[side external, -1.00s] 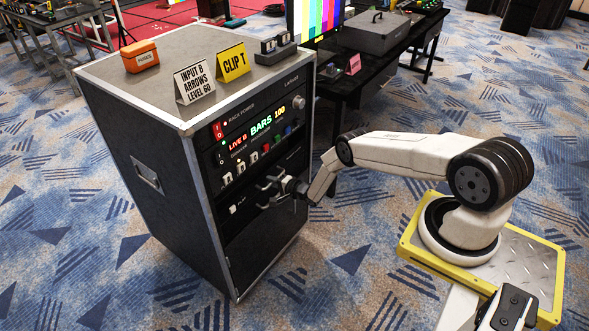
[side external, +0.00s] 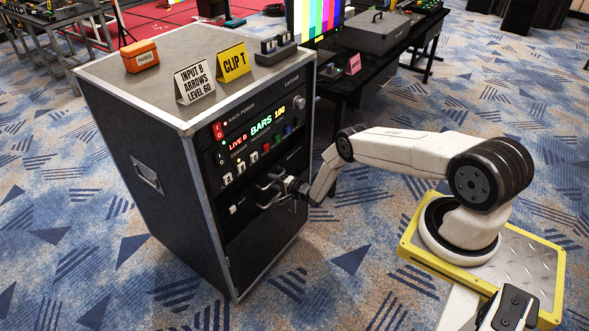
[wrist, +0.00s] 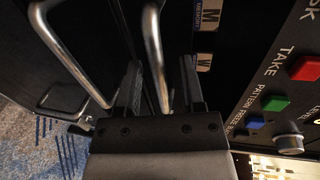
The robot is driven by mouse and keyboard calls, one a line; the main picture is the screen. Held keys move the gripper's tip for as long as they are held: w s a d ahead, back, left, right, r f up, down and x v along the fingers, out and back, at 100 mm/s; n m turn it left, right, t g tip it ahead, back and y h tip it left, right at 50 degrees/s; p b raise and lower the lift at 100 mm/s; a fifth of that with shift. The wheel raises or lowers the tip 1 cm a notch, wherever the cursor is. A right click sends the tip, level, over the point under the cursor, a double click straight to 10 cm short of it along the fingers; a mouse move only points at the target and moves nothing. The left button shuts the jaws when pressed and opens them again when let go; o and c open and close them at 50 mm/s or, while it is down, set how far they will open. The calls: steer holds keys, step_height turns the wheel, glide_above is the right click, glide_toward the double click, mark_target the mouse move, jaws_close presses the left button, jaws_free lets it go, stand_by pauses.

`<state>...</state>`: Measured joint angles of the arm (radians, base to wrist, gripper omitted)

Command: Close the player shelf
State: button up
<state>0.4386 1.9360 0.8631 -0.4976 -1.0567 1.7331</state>
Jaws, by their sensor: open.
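The equipment rack (side external: 160,213) is a black case with metal edges and a control front. The player shelf front (side external: 236,222) is a dark panel low on that front, partly hidden by my gripper; I cannot tell how far out it stands. My gripper (side external: 270,188) is open at the rack front, level with this area. In the wrist view, my gripper (wrist: 162,92) has a metal bar handle (wrist: 154,50) between its two fingers. I cannot tell whether they touch it. A second bar handle (wrist: 62,50) is on a dark panel left of the fingers.
In the wrist view, red (wrist: 305,68), green and blue buttons and a knob (wrist: 289,138) lie right of my gripper. An orange box (side external: 140,55), a white sign (side external: 194,82) and a yellow sign (side external: 233,62) stand on the rack. A black table (side external: 365,75) is behind.

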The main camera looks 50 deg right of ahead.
steer(key=v, duration=0.6)
steer(key=shift+s+r, duration=0.2)
steer(key=shift+s, duration=0.1)
stand_by(0.5)
steer(key=w+a+r+n+g, duration=0.25)
steer(key=w+r+n, duration=0.25)
steer(key=r, duration=0.6)
steer(key=s+a+r+n+g, duration=0.2)
steer(key=a+r+n+g, duration=0.2)
steer(key=r, duration=0.6)
steer(key=s+a+r+n+g, duration=0.2)
steer(key=s+a+r+n, duration=0.1)
steer(key=s, duration=0.5)
steer(key=s+a+r+n+g, duration=0.2)
steer(key=s+a+r+n, duration=0.1)
steer(key=s+r, duration=0.3)
steer(key=s+a+r+n+g, duration=0.2)
steer(key=s+a+r+n, duration=0.1)
steer(key=s, duration=0.7)
steer(key=a+r, duration=0.1)
steer(key=a, duration=0.1)
steer(key=shift+s+a+r, duration=0.25)
steer(key=shift+a+r, duration=0.1)
